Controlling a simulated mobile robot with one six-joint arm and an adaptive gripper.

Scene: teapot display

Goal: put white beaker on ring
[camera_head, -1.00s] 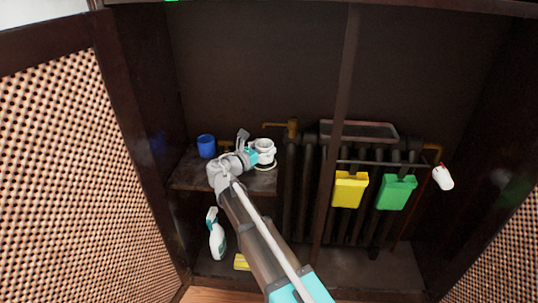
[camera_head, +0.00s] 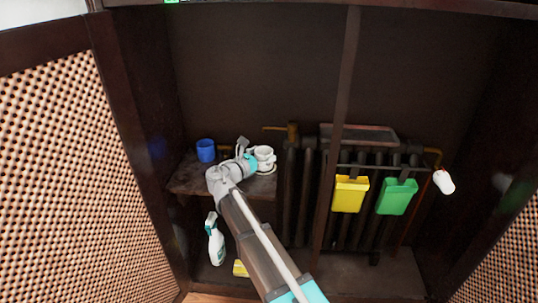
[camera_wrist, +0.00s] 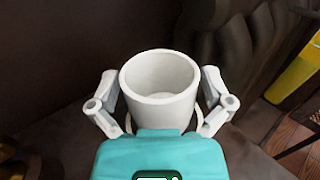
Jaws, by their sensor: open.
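The white beaker (camera_head: 264,154) stands upright at the right end of the small shelf in the head view. In the wrist view the beaker (camera_wrist: 160,98) is seen from above, with its round open mouth and empty inside. My gripper (camera_wrist: 163,104) is open, with one finger on each side of the beaker and a visible gap at both sides. A pale ring (camera_wrist: 199,122) shows as a thin curve around the beaker's lower part; most of it is hidden. In the head view a rim of the ring (camera_head: 270,171) shows beneath the beaker.
A blue cup (camera_head: 205,151) stands left on the shelf (camera_head: 190,185). A dark radiator (camera_head: 305,200) is to the right, with yellow (camera_head: 350,194) and green (camera_head: 396,197) containers hanging on a rail. A spray bottle (camera_head: 215,242) and yellow item (camera_head: 240,268) are below. Cabinet doors flank both sides.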

